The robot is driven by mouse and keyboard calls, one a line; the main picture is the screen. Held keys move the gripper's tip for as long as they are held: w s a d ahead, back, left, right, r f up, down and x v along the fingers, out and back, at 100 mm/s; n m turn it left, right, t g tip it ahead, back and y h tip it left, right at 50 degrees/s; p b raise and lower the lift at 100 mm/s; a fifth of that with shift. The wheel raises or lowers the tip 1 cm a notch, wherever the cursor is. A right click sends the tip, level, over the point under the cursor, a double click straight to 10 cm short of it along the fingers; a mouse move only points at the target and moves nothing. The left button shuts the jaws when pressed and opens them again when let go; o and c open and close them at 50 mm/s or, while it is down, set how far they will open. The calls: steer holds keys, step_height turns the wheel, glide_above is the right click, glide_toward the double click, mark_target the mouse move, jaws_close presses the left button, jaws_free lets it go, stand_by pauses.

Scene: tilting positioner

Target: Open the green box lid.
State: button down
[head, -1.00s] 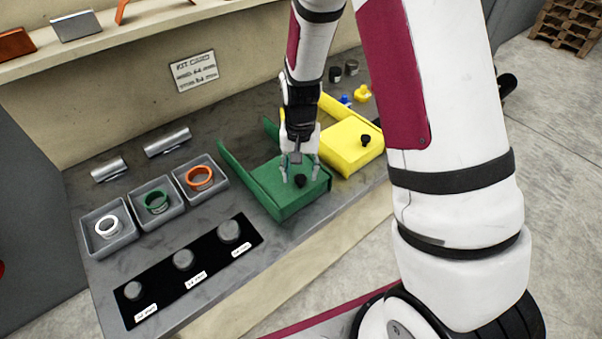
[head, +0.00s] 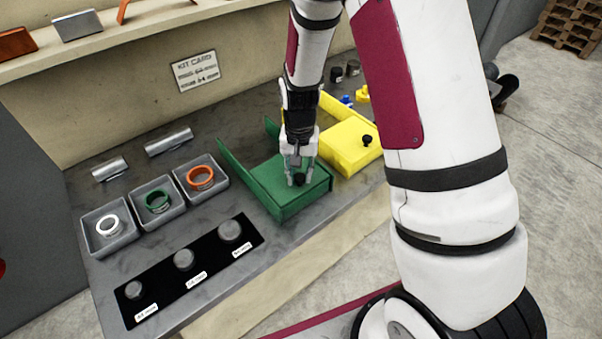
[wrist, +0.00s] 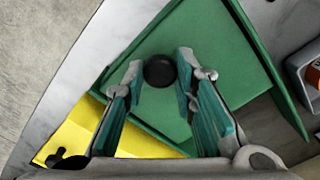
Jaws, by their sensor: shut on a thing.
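The green box (head: 266,207) sits on the grey workbench, its flat green lid (head: 270,180) lying level over its front part. A black round knob (head: 299,179) stands on the lid. My gripper (head: 299,180) points down over the lid and is shut on this knob. In the wrist view the knob (wrist: 160,71) sits between the two fingertips (wrist: 159,80), and the green lid (wrist: 205,50) spreads around it. The lid shows no visible tilt. The far part of the box is partly hidden behind my arm.
A yellow box (head: 345,150) with its own black knob stands close on the right. Grey trays with white, green and orange rings (head: 201,177) are on the left. A black strip with several grey knobs (head: 184,260) lies in front. A shelf (head: 130,28) runs above.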

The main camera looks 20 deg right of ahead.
steer(key=w+a+b, duration=0.1)
steer(key=w+b, duration=0.1)
steer(key=w, duration=0.2)
steer(key=w+a+b, duration=0.1)
steer(key=w+b, duration=0.1)
steer(key=w, duration=0.2)
steer(key=w+a+b, duration=0.2)
steer(key=w, duration=0.2)
steer(key=shift+w+f, duration=0.1)
steer(key=shift+f, duration=0.05)
steer(key=shift+w, duration=0.25)
steer(key=c, duration=1.3)
jaws_free()
steer(key=shift+r, duration=0.2)
step_height(320, 180, up, 12)
